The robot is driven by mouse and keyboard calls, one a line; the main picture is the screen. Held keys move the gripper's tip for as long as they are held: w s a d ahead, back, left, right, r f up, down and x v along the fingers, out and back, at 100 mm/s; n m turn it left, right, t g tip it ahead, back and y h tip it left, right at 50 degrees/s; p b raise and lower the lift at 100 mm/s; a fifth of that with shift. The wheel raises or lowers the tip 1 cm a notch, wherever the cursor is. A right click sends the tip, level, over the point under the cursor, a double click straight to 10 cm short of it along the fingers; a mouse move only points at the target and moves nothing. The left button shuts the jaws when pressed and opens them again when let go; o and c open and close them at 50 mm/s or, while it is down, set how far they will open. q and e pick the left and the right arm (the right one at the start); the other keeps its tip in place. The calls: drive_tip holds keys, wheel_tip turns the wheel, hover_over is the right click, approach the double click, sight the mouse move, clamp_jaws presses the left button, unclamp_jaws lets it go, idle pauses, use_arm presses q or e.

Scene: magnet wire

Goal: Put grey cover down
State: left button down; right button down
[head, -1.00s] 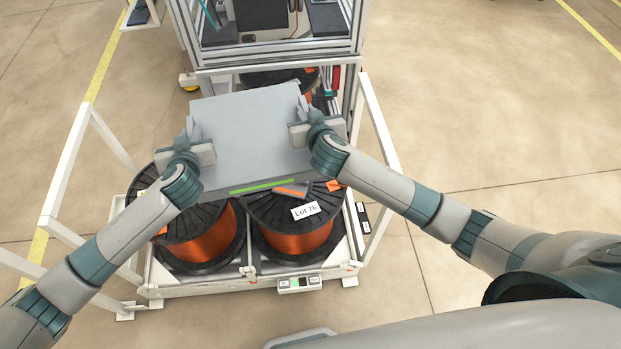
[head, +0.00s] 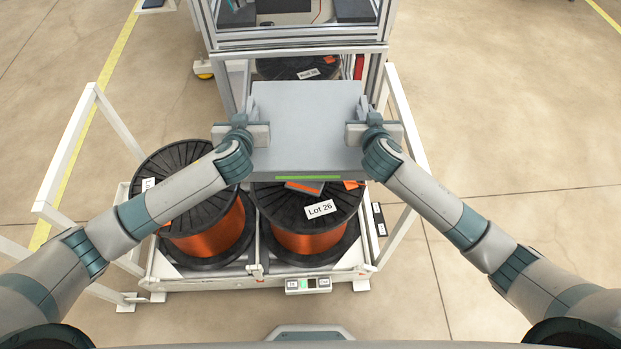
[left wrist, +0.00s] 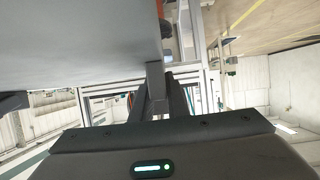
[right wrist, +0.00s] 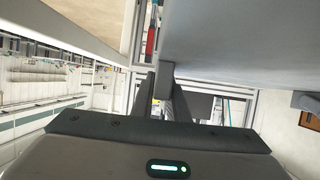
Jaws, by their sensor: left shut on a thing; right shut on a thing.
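The grey cover (head: 306,125) is a flat box-like lid with a green strip on its front edge. It is held level above the wire spools, between my two grippers. My left gripper (head: 251,132) is shut on its left side and my right gripper (head: 362,130) is shut on its right side. The cover's underside fills the upper left of the left wrist view (left wrist: 75,50) and the upper right of the right wrist view (right wrist: 240,45). The cover hides part of the spools and the cart behind them.
Copper wire spools stand on a white cart: one at left (head: 208,235), one labelled Lot 26 (head: 307,242), another behind the cover (head: 300,68). White rails (head: 70,160) flank the cart on both sides. A framed machine (head: 295,38) stands behind. Open floor lies right (head: 520,140).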

use_arm(q)
drive_tip(key=shift+a, duration=0.15)
use_arm(e)
drive_tip(key=shift+d, duration=0.1)
